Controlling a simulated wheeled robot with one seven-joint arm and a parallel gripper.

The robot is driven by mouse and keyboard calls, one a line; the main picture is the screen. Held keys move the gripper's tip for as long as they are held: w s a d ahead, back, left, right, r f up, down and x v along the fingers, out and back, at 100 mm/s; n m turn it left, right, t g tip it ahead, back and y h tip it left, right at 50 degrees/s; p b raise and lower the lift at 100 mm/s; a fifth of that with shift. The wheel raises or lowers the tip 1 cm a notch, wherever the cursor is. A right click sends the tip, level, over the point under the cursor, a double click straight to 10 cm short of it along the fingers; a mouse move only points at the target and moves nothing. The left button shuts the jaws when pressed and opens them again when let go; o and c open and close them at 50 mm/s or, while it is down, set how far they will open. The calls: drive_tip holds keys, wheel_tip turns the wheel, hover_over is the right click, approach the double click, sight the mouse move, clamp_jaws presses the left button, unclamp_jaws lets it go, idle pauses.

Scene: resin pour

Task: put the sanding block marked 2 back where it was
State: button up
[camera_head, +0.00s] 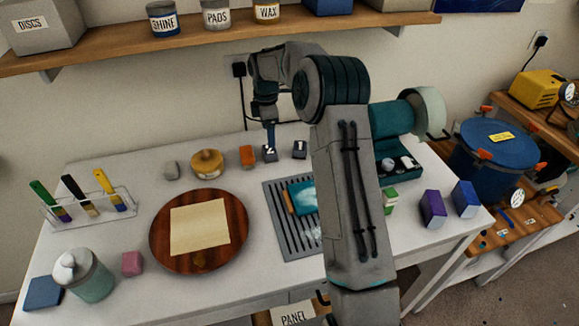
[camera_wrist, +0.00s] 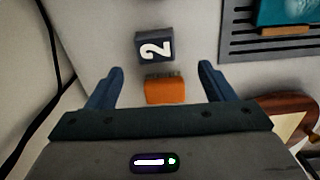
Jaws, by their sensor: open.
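The sanding block marked 2 (camera_head: 269,154) is a dark grey block with a white number. It stands on the white table near its back edge, in a row of small blocks. In the wrist view the block marked 2 (camera_wrist: 154,46) lies just beyond the fingertips, with its number turned sideways. My gripper (camera_wrist: 161,69) is open, with an empty gap between its blue fingers. In the head view my gripper (camera_head: 270,135) points down over the block; contact cannot be told. A similar block marked 1 (camera_head: 300,149) stands to its right.
An orange block (camera_head: 247,156) is close on the left of block 2; it shows between the fingers in the wrist view (camera_wrist: 165,91). A slotted grey tray (camera_head: 277,217) lies in front.

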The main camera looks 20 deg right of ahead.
drive_tip(key=s+r+m+t, duration=0.1)
drive_tip(key=s+r+m, duration=0.3)
drive_tip(key=s+r, duration=0.45)
drive_tip(key=s+r+m+t, duration=0.1)
drive_tip(key=s+r+m, duration=0.4)
drive_tip(key=s, duration=0.6)
drive_tip(key=s+f+m+t, duration=0.1)
drive_tip(key=s+m, duration=0.7)
drive_tip(key=s, duration=1.2)
drive_tip(key=shift+f+m, duration=0.3)
drive_tip(key=shift+f, duration=0.25)
